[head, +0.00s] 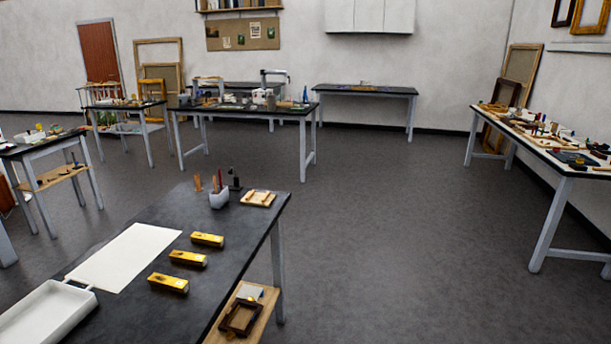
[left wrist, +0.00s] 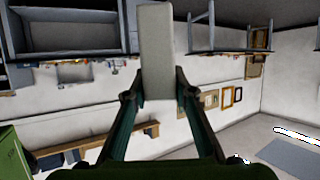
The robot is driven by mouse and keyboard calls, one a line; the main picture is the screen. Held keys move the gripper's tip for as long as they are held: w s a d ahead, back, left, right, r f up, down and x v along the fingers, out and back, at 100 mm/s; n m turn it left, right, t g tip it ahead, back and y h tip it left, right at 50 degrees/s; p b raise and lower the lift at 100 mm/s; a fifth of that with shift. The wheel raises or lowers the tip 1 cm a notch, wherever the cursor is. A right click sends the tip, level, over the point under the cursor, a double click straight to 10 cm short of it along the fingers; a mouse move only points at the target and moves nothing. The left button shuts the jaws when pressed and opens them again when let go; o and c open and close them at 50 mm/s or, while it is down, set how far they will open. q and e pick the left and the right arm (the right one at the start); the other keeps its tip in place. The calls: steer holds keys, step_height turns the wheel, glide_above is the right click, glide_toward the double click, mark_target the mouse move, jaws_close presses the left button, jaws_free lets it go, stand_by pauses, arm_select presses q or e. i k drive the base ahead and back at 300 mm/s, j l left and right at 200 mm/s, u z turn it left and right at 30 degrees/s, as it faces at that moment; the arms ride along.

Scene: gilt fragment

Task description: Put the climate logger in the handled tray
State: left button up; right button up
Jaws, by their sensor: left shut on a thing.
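My left gripper (left wrist: 160,95) shows in the left wrist view, its two dark green fingers closed on the sides of a long, pale grey, flat-faced block (left wrist: 157,45). The block looks plain; I take it to be the climate logger, though no markings show. It sticks out past the fingertips and appears clear of any surface. In the head view, the white handled tray (head: 45,318) stands at the near left of the dark table, partly cut off by the picture's edge, with a handle at its far right corner. Its visible inside looks empty. Neither gripper shows in the head view.
On the dark table (head: 205,308) lie a white sheet (head: 125,257) and three yellow blocks (head: 188,258). A grey cup (head: 219,199) with tools and a small wooden board (head: 258,198) stand at its far end. A low shelf holds a dark frame (head: 240,318). Floor at right is clear.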

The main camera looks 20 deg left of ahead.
mark_target(60, 316)
steer(key=i+u, duration=0.25)
steer(key=u, duration=0.2)
steer(key=i+u, duration=0.25)
steer(key=u, duration=0.15)
steer(key=i+l+u, duration=0.1)
steer(key=u, duration=0.35)
steer(key=i+l+u, duration=0.25)
steer(key=u, duration=0.2)
steer(key=i+u, duration=0.25)
steer(key=i, duration=0.3)
steer(key=i+j, duration=0.15)
